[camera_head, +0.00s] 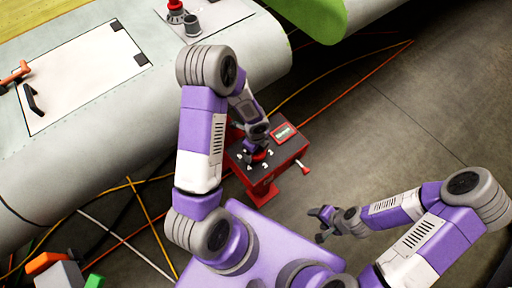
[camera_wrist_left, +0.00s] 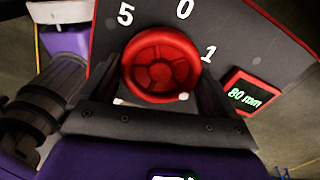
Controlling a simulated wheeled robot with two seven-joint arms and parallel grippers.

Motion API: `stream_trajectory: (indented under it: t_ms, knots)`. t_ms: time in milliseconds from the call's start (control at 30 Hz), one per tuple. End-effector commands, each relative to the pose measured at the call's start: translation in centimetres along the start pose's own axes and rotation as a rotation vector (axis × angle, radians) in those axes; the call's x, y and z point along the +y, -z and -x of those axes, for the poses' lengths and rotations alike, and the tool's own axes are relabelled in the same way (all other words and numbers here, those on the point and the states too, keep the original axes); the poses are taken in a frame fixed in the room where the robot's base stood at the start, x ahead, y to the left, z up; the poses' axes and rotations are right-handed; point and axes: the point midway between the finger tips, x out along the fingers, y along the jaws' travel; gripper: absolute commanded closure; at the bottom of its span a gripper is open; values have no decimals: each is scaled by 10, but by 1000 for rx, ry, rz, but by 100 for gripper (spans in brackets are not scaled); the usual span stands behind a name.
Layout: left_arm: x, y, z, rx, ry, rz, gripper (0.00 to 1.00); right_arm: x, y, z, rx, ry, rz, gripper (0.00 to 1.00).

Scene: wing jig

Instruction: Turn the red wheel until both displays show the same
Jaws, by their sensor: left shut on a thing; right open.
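The red wheel (camera_wrist_left: 161,66) sits on the dark top of a red-edged control box, among the white numbers 5, 0 and 1 in the left wrist view. My left gripper (camera_wrist_left: 151,98) is shut on the wheel, with a finger on each side. In the head view the left gripper (camera_head: 257,137) reaches down onto the box, largely covering the wheel (camera_head: 260,156). A second display's reading is not legible. My right gripper (camera_head: 327,222) is open and empty.
The control box (camera_head: 289,151) stands on the floor beside a large grey wing panel (camera_head: 150,125). Orange cables (camera_head: 352,92) cross the floor. Floor to the right is clear.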

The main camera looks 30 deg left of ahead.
Motion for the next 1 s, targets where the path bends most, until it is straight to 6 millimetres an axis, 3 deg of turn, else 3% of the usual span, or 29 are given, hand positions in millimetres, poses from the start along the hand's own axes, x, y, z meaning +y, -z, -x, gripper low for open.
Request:
stream_trajectory:
  t_ms: [300, 867, 900, 1000]
  knots:
    - [1, -1, 0, -1, -1, -135, 41, -2, 0, 6, 0, 0, 0, 38]
    - [1, -1, 0, -2, -1, -167, 41, -2, 0, 6, 0, 0, 0, 38]
    - [1, -1, 0, -2, -1, -167, 9, -2, 0, 6, 0, 0, 0, 38]
    - [1, -1, 0, -2, -1, -167, 0, -2, 0, 6, 0, 0, 0, 38]
